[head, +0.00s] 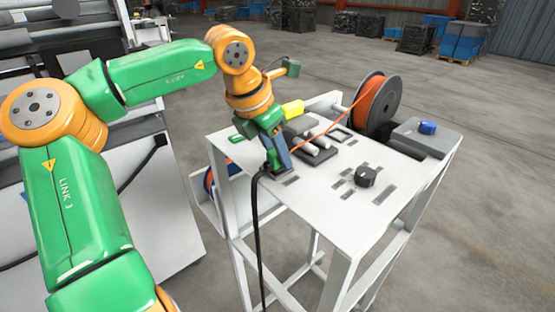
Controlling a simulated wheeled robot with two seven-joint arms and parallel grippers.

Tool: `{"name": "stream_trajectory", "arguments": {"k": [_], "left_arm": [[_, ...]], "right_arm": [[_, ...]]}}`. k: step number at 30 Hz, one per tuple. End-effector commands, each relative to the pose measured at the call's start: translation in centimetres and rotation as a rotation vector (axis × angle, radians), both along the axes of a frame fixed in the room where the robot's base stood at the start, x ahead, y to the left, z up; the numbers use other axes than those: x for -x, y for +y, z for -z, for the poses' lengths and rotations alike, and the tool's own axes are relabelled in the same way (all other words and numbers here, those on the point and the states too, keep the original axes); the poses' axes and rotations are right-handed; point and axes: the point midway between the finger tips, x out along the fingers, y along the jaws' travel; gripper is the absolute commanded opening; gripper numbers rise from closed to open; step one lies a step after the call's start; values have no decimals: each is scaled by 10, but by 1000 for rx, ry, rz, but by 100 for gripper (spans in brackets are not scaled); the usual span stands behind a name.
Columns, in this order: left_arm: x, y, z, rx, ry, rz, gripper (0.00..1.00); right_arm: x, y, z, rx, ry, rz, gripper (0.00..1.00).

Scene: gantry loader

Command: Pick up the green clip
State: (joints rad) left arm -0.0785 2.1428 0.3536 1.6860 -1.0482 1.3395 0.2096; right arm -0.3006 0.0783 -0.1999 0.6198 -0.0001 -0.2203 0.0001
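A small flat green piece (236,138), which looks like the green clip, lies at the far left corner of the white table. My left gripper (280,165) points down at the table's left edge, to the right of and nearer than that piece. Its fingertips are small in the picture and close to a dark part (266,172) with a black cable. I cannot tell whether the fingers are open or shut, or whether they touch that part. My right gripper is not in view.
The white table (345,210) holds a black knob (365,176), a grey roller fixture (316,153) and a yellow block (293,109). An orange wire runs to a spool (378,104) at the back. A blue piece (428,127) sits on a grey box. The table's front right is clear.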

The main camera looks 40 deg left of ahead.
Motion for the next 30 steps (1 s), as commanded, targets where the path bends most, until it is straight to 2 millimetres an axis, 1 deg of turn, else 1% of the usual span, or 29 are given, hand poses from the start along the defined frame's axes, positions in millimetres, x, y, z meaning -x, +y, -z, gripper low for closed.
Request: {"name": "stream_trajectory", "arguments": {"k": [8,11,14,21,25,30], "left_arm": [[0,0,0,0,0,0,0],[0,1,-4,-1,-2,-3,0],[-1,1,-18,-3,-3,-3,0],[-1,0,-81,-1,-3,-2,0],[0,0,-96,-1,0,0,0],[0,-1,-101,1,1,4,0]], "right_arm": [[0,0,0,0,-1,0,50],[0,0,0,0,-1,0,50],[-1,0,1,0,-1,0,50],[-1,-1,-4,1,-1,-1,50],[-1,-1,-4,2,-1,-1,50],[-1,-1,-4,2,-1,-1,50]]}}
